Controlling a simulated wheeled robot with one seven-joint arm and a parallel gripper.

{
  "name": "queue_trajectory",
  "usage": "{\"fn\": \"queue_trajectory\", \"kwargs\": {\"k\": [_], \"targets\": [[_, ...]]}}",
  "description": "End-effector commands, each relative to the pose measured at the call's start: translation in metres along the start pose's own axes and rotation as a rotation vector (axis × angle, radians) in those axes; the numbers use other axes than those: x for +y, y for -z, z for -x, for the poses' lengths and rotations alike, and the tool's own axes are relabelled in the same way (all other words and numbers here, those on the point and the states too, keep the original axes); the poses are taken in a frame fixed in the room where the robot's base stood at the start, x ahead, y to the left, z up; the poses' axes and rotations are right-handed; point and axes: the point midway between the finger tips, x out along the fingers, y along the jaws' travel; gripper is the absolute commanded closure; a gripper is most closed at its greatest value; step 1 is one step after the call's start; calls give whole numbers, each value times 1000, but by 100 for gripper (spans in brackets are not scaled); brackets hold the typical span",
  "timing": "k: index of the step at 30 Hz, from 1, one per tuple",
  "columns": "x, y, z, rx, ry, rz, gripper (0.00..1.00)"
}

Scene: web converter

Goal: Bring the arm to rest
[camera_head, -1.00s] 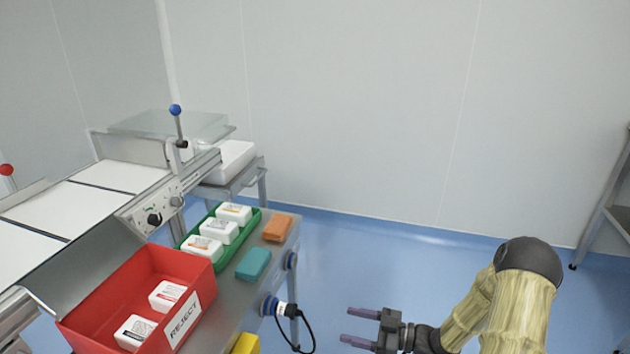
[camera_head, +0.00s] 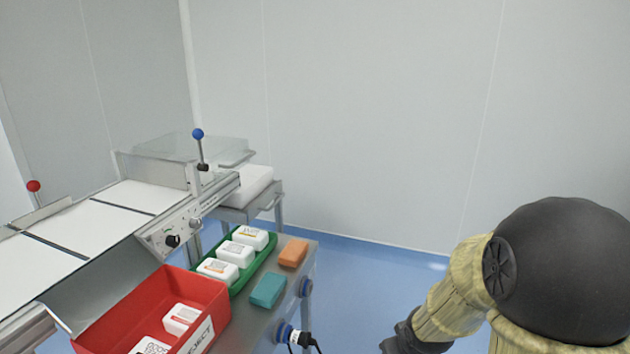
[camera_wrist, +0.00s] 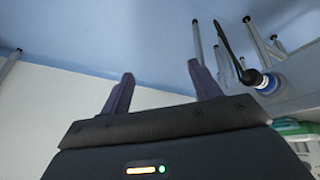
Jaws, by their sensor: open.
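My gripper (camera_wrist: 159,92) shows in the wrist view with its two dark fingers apart and nothing between them. Behind the fingers are the pale wall and the blue floor. In the head view my folded arm fills the lower right, and the gripper itself is out of the picture there. The arm is to the right of the steel table, apart from it.
The steel table holds a red reject bin (camera_head: 207,293) with white packs, a green tray (camera_head: 266,256) with white packs, a teal block (camera_head: 268,290) and an orange block (camera_head: 293,253). A black cable (camera_wrist: 226,40) hangs from the table's side. Floor right of the table is clear.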

Motion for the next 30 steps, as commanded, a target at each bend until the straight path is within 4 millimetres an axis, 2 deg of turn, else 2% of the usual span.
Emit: {"fn": "queue_trajectory", "kwargs": {"k": [3, 12, 22, 30], "targets": [[-14, -21, 25, -75, 1, -94, 37], [-49, -64, 73, -221, 62, -280, 37], [-39, -40, 119, -218, 58, -274, 37], [-30, -14, 174, -217, 58, -274, 37]]}}
